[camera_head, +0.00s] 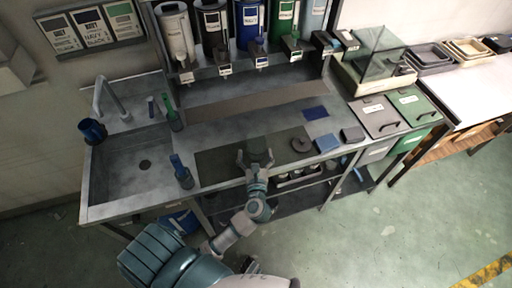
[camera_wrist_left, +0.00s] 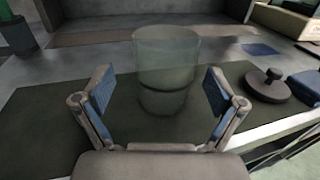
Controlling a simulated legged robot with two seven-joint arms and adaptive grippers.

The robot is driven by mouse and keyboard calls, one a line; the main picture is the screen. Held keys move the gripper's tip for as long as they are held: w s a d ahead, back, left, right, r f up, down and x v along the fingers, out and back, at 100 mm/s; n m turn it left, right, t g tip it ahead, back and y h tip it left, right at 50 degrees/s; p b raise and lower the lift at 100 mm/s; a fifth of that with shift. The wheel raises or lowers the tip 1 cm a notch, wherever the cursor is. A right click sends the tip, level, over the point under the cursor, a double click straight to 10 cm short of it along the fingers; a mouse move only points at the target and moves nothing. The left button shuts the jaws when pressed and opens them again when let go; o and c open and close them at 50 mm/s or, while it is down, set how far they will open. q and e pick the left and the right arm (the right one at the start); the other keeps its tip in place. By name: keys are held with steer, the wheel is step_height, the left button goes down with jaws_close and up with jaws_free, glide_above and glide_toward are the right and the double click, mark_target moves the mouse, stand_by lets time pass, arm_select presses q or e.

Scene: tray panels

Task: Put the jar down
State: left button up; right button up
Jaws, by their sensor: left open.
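A clear, see-through jar (camera_wrist_left: 166,62) appears upright on the dark mat (camera_wrist_left: 40,125) in the left wrist view. My left gripper (camera_wrist_left: 158,95) is open, with one finger on each side of the jar's lower part. Gaps show between the fingers and the glass. In the head view my left gripper (camera_head: 256,158) is over the front edge of the mat (camera_head: 215,163), and the jar is too faint to make out clearly. My right gripper is not in view.
A dark round lid with a knob (camera_wrist_left: 268,85) lies right of the jar; it also shows in the head view (camera_head: 300,145). Dispensers (camera_head: 248,25) line the back.

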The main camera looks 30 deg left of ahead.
mark_target(256, 135)
arm_select(q)
steer(key=shift+w+a, duration=0.4)
steer(key=shift+w, duration=0.15)
steer(key=w, duration=0.1)
steer(key=w+a, duration=0.1)
steer(key=w+a+r, duration=0.1)
steer(key=w, duration=0.1)
steer(key=shift+p, duration=0.35)
steer(key=shift+w+a, duration=0.2)
steer(key=shift+w, duration=0.1)
steer(key=c, duration=1.3)
steer(key=shift+c, duration=1)
steer(key=shift+r, duration=0.15)
